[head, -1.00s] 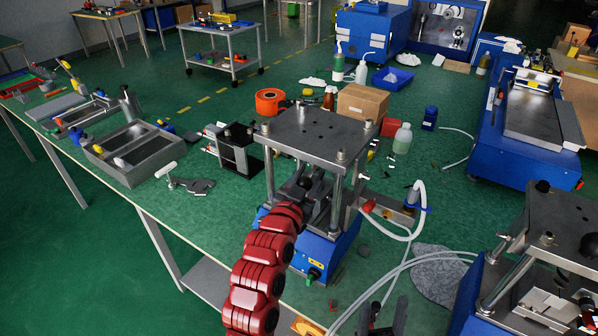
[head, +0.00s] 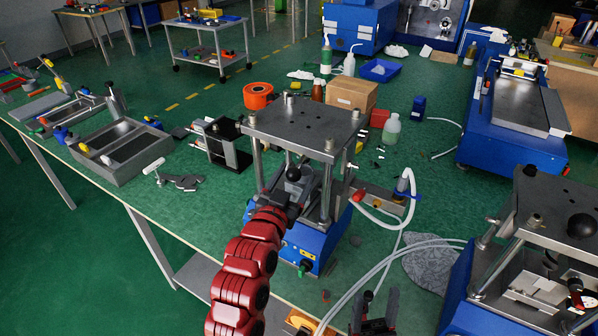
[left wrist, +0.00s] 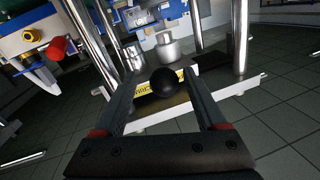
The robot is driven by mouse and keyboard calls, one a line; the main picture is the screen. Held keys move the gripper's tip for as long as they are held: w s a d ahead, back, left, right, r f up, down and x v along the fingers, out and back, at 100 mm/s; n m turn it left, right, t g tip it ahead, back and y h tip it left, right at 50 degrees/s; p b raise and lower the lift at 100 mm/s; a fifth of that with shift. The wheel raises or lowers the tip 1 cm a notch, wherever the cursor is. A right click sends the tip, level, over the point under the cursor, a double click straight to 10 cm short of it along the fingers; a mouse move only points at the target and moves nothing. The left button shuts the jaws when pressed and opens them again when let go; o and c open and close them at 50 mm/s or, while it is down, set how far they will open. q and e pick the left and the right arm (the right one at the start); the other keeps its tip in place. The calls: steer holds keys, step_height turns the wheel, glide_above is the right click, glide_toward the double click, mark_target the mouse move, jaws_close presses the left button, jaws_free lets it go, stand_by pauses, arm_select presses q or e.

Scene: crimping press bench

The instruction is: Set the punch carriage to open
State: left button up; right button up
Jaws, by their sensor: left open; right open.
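The crimping press has a grey top plate (head: 305,127) on steel posts over a blue base (head: 318,255). A black ball knob (head: 293,173) shows under the plate, in front of a grey block (head: 300,189) that may be the punch carriage. My left gripper (head: 291,194), on the red arm, is at the press front by the knob. In the left wrist view, the open fingers (left wrist: 164,86) have the ball knob (left wrist: 167,80) between their tips, with no clear contact. A yellow label (left wrist: 144,88) shows behind it. My right gripper (head: 377,306) is open and empty at the bottom.
A second press (head: 560,225) stands at the right. White hoses (head: 350,292) curve across the front. A grey tray (head: 100,165), a black fixture (head: 228,150), a cardboard box (head: 351,95) and a bottle (head: 391,130) stand around the press.

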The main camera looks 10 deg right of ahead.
arm_select(q)
steer(key=p+v, duration=0.2)
steer(key=v, duration=0.3)
steer(key=shift+s+r, duration=0.1)
steer(key=shift+r, duration=0.05)
steer(key=p+v, duration=0.8)
steer(key=p, duration=0.2)
steer(key=shift+s+a, duration=0.15)
steer(key=shift+s, duration=0.1)
